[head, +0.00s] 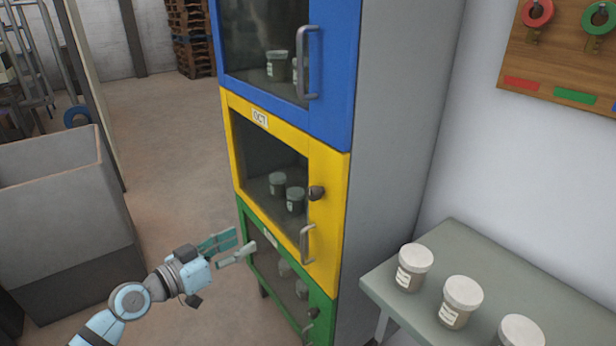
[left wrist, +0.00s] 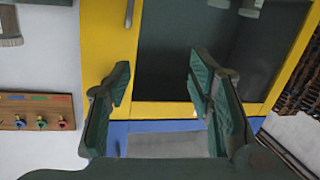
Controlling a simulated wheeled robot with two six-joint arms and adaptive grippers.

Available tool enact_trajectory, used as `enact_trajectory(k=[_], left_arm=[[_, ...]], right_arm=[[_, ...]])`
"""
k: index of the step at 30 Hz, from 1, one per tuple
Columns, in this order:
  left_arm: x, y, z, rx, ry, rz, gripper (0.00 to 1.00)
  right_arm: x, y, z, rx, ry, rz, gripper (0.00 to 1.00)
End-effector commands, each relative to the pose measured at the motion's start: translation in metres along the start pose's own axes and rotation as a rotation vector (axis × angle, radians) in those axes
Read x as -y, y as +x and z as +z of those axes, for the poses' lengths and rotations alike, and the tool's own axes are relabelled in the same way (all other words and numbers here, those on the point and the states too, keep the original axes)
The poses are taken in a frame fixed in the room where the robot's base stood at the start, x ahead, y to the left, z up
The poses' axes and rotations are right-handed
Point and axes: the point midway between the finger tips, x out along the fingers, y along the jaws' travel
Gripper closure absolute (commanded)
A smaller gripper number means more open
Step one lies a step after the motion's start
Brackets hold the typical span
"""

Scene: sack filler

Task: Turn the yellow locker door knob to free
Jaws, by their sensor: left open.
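The yellow locker door (head: 331,225) is closed in the head view, with a dark window, a grey bar handle (head: 307,243) and a label at its top. Its dark round knob (head: 316,192) sits on the right side of the door, above the handle. My left gripper (head: 236,247) is open and empty, left of the knob and lower in the picture, apart from it. In the left wrist view, the open fingers (left wrist: 159,75) point toward the yellow door (left wrist: 108,45), which appears upside down. I cannot make out the knob there. My right gripper is not in view.
A blue locker (head: 332,60) is above and a green locker (head: 318,306) below. A grey table (head: 450,238) with several lidded jars stands at the right. A grey bin (head: 62,205) is at the left. The floor between bin and lockers is clear.

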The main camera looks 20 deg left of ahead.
Motion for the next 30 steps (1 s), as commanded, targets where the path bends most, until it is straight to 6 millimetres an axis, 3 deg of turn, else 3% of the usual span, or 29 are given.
enact_trajectory(k=[1,3,6,11,21,25,30], left_arm=[[-0.026,-0.003,-0.038,-0.036,0.022,0.072,0.52],[-0.054,-0.007,-0.067,-0.068,0.038,0.155,0.52],[-0.072,-0.008,-0.082,-0.091,0.046,0.206,0.52],[-0.079,0.016,-0.087,-0.098,0.040,0.213,0.52],[-0.099,0.109,-0.091,-0.091,0.039,0.212,0.52],[-0.101,0.126,-0.091,-0.090,0.041,0.210,0.52],[-0.102,0.132,-0.091,-0.087,0.043,0.209,0.52]], right_arm=[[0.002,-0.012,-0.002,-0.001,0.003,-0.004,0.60],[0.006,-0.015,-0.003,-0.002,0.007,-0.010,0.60],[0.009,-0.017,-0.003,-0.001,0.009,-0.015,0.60],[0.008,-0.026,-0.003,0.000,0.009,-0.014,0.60],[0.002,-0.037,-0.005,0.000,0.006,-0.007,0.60],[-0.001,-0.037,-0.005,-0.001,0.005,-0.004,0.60],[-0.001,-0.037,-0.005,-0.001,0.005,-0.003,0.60]])
